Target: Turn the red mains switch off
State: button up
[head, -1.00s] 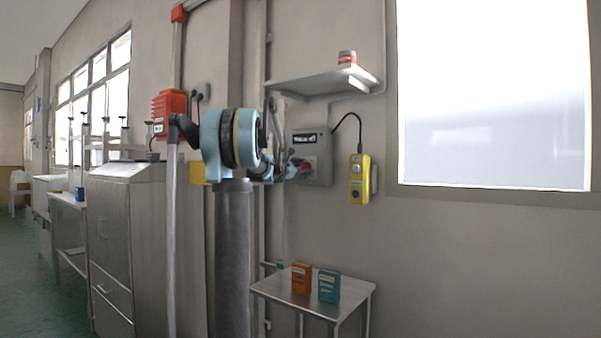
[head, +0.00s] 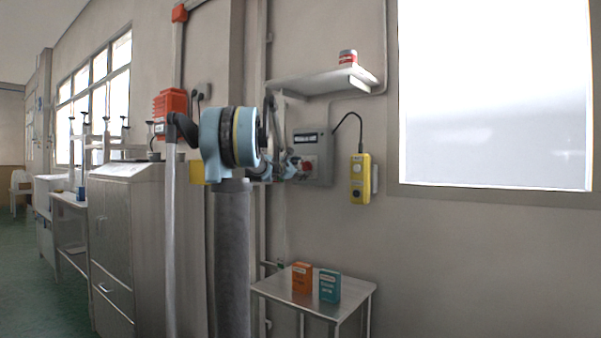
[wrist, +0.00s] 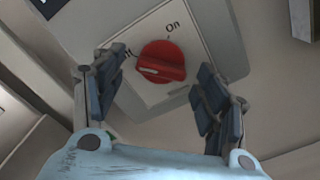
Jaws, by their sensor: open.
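The red mains switch (wrist: 161,62) is a round rotary knob on a pale plate (wrist: 190,88) of a grey box, seen tilted in the wrist view. The word "On" shows above it and part of "Off" to its left, partly covered by a finger. The knob's grip bar lies roughly across the picture. My gripper (wrist: 160,92) is open, with one finger on each side of the knob and gaps to it. In the head view the grey switch box (head: 318,143) hangs on the wall, with the red knob (head: 307,165) partly behind my gripper (head: 292,167).
A yellow control box (head: 359,178) hangs on a cable right of the switch box. A shelf (head: 315,83) with a small tin (head: 347,57) is above. A side table (head: 300,297) with an orange box (head: 302,277) and a teal box (head: 329,286) stands below.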

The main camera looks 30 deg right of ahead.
jog(key=v, duration=1.1)
jog(key=shift+w+f, duration=0.1)
jog(key=s+a+f+m+g+y, duration=0.1)
jog(key=s+a+f+m+y, duration=0.3)
jog(key=s+a+f, duration=0.8)
jog(key=s+a+f+m+g+y, duration=0.2)
jog(key=s+a+f+m+y, duration=0.3)
jog(key=s+a+f, duration=0.8)
jog(key=s+a+f+m+g+y, duration=0.1)
jog(key=s+a+f+m+y, duration=0.3)
jog(key=s+a+f, duration=0.9)
notch_tip(320, 180, down, 10)
jog(key=a+y, duration=0.3)
jog(key=shift+g+y, duration=0.3)
jog(key=shift+g, duration=0.1)
jog(key=shift+w+f, duration=0.15)
jog(key=shift+w, duration=0.35)
